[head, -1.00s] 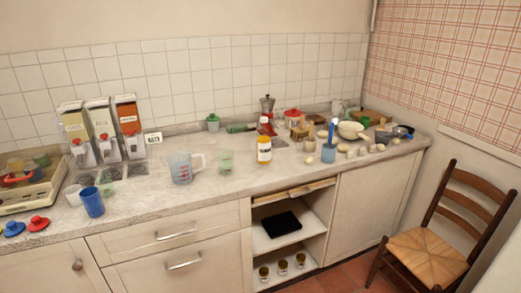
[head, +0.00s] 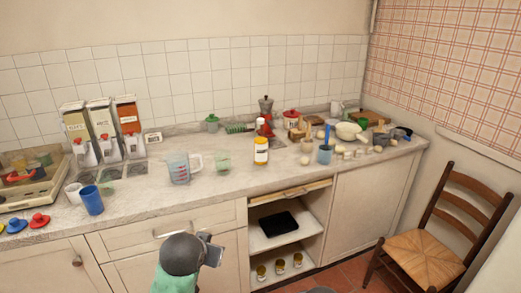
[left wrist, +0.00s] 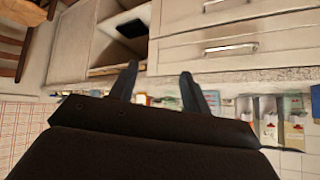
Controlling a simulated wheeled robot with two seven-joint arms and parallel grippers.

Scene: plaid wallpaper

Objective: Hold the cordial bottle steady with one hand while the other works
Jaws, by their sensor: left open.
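My left gripper (head: 212,250) is low in front of the drawers, below the counter edge and well apart from the bottle. In the left wrist view its two dark fingers (left wrist: 160,85) are spread with nothing between them. The bottle cannot be clearly picked out in that view. My right gripper is not in view.
A measuring jug (head: 179,169) and a green cup (head: 222,162) stand left of the bottle. A chair (head: 430,240) stands at right.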

